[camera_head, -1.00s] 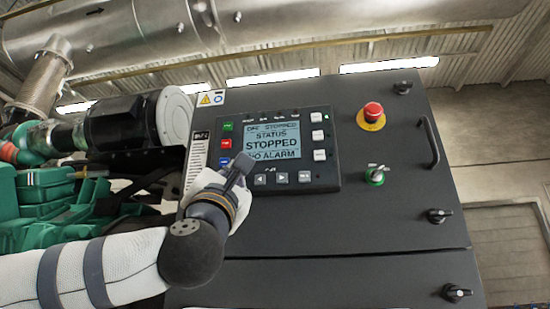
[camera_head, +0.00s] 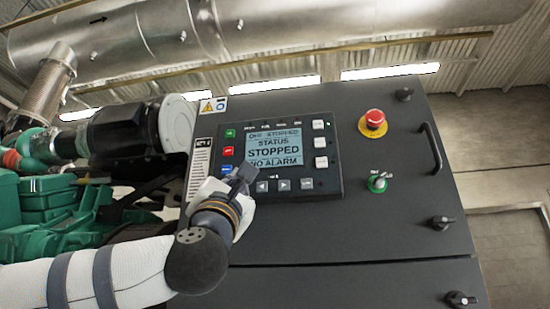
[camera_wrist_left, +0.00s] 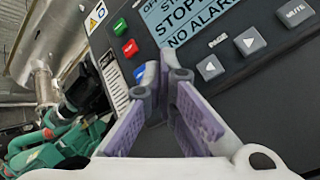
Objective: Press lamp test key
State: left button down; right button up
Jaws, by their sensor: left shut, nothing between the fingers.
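The control panel (camera_head: 334,187) has a screen (camera_head: 273,148) reading STOPPED and NO ALARM. Down its left side are a green key (camera_head: 230,133), a red key (camera_head: 228,151) and a blue key (camera_head: 226,169). Arrow keys and a further key run below the screen, and several pale keys (camera_head: 320,142) are on the right. I cannot read which key is lamp test. My left gripper (camera_head: 243,173) is shut and empty, in front of the panel's lower left near the blue key. In the left wrist view its fingertips (camera_wrist_left: 163,75) partly cover the blue key (camera_wrist_left: 139,71); contact cannot be told.
A red emergency stop (camera_head: 374,119) and a green-ringed key switch (camera_head: 378,183) are right of the panel. A handle (camera_head: 431,146) and black latches (camera_head: 441,222) are on the cabinet's right side. Green engine parts (camera_head: 60,215) stand at left.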

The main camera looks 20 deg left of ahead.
dwell(0.5)
pick_arm(q)
jog(key=shift+w+a, duration=0.1)
jog(key=shift+w, duration=0.35)
jog(key=shift+w+a, duration=0.15)
jog(key=shift+w, duration=0.3)
dwell(0.4)
jog(key=shift+s+d, duration=0.2)
jog(key=shift+s, duration=0.75)
pick_arm(e)
jog(key=shift+w+r, duration=0.2)
jog(key=shift+r, duration=0.05)
pick_arm(q)
jog(key=s+d+p, duration=0.1)
jog(key=s+p, duration=0.1)
jog(key=s, duration=0.4)
jog(key=shift+d, duration=0.2)
pick_arm(e)
jog(key=shift+w+r+t, duration=0.6)
jog(key=shift+w+r, duration=0.5)
jog(key=shift+w, duration=0.05)
